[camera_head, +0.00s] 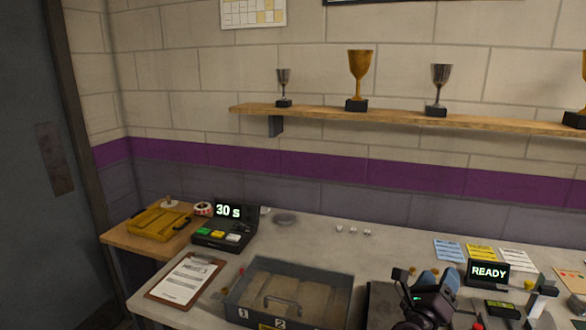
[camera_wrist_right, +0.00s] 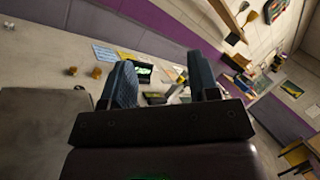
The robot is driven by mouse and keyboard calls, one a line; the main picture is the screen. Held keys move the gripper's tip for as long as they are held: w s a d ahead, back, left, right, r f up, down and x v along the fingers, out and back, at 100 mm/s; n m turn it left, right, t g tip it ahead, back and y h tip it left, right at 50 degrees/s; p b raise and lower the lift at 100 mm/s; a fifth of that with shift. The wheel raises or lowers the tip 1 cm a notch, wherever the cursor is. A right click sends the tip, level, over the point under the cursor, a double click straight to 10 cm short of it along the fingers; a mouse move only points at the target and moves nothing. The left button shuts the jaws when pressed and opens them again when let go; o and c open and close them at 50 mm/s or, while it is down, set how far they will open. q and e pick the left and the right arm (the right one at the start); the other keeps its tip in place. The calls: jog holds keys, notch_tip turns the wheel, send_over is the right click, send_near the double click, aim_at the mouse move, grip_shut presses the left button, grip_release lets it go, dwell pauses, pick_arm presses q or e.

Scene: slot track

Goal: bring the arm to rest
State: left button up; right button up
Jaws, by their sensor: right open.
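My right gripper (camera_head: 437,284) shows at the lower right of the head view, above the table (camera_head: 330,238), with its blue fingers pointing up and away. In the right wrist view its two blue fingers (camera_wrist_right: 164,84) stand apart with nothing between them. The gripper is open and empty. The lower part of my right arm is cut off by the bottom edge. My left gripper is in neither view.
A grey metal box (camera_head: 340,290) with numbered compartments stands left of my right gripper. A READY display (camera_head: 488,272) stands just right of it. A 30 s timer (camera_head: 228,212) and a clipboard (camera_head: 184,280) are at the left. The table's back middle is mostly clear.

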jog(key=s+a+n+t+y, duration=0.2)
jog(key=a+n+t+y, duration=0.5)
jog(key=n+y, duration=0.9)
jog(key=s+a+f+n+g, duration=0.1)
jog(key=s+f+n+g, duration=0.1)
jog(key=f+n, duration=0.35)
jog(key=s+a+f+n+g, duration=0.1)
jog(key=s+f+n+g, duration=0.1)
jog(key=n, duration=0.7)
jog(key=s+d+f+n+g+h, duration=0.1)
jog(key=s+d+f+n+g, duration=0.1)
jog(key=s+f, duration=0.6)
jog(key=s+d+f+n+g, duration=0.3)
jog(key=s+f, duration=0.6)
jog(key=s, duration=0.4)
jog(key=shift+d+f+n+g+h, duration=0.2)
jog(key=shift+n+g+h, duration=0.3)
jog(key=shift+g, duration=0.7)
